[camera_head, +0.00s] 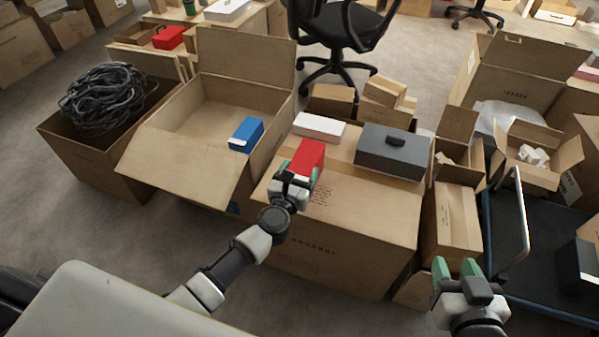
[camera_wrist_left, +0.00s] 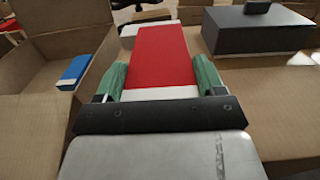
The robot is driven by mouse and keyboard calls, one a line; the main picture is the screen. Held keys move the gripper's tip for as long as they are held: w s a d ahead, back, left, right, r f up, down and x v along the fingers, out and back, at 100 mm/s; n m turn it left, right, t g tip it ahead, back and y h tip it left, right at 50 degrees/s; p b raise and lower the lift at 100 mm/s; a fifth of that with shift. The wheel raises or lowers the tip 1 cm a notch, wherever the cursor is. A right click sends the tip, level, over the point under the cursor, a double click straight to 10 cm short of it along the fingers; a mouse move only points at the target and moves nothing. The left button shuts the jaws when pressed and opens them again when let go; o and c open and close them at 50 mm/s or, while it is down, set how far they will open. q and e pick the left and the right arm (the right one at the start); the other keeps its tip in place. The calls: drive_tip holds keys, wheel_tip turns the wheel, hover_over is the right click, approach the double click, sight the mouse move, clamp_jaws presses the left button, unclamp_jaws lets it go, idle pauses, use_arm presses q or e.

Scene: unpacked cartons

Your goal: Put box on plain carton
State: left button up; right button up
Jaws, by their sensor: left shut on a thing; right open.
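A red box (camera_head: 308,156) with a white end is between the fingers of my left gripper (camera_head: 298,173), above the top of a closed plain carton (camera_head: 351,208). In the left wrist view the red box (camera_wrist_left: 160,58) points away from me, with a green finger of the left gripper (camera_wrist_left: 159,82) pressed on each side. I cannot tell whether its underside touches the carton top. My right gripper (camera_head: 457,270) is open and empty at the lower right, beside the carton.
A white box (camera_head: 319,127) and a dark grey box (camera_head: 393,152) sit on the carton's far part. To the left, an open carton (camera_head: 193,118) has a blue box (camera_head: 246,133) in it. A blue cart (camera_head: 535,285) with a pale handle stands at right.

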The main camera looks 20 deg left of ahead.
use_arm(q)
drive_tip(key=o, duration=1.2)
drive_tip(key=shift+f, duration=0.1)
use_arm(e)
drive_tip(key=shift+w+a+r+t, duration=0.1)
drive_tip(key=shift+w+r+t, duration=0.05)
drive_tip(key=shift+r+t, duration=0.15)
